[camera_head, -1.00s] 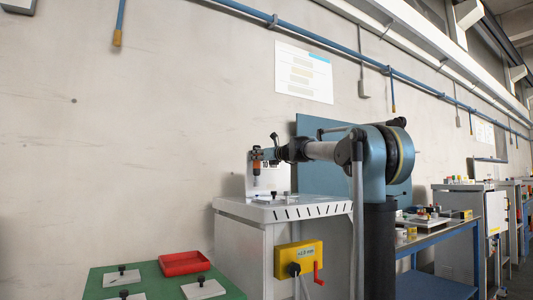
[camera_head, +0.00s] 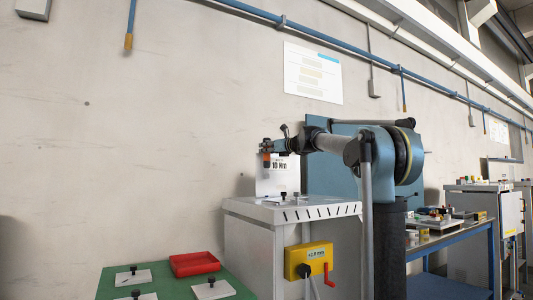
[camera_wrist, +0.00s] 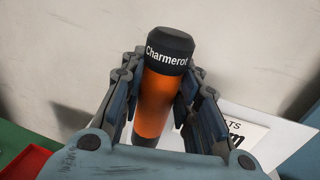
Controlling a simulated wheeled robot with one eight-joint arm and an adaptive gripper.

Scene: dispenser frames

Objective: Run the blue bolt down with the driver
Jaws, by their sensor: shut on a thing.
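The driver (camera_wrist: 156,98) has an orange body and a black cap lettered "Charmerot". It stands roughly upright between the fingers of my gripper (camera_wrist: 160,110), which is shut on it. In the head view my gripper (camera_head: 267,150) holds the driver (camera_head: 266,161) above the grey cabinet, in front of a white panel marked "10 Nm" (camera_head: 279,170). A small dark piece (camera_head: 283,195) sits on the cabinet top (camera_head: 270,208); I cannot make out a blue bolt there.
A yellow box with a readout and red crank (camera_head: 308,260) is on the cabinet's front. A green table (camera_head: 185,285) at lower left carries a red tray (camera_head: 194,264) and several plates with black knobs. A cluttered blue-framed bench (camera_head: 450,235) stands at right.

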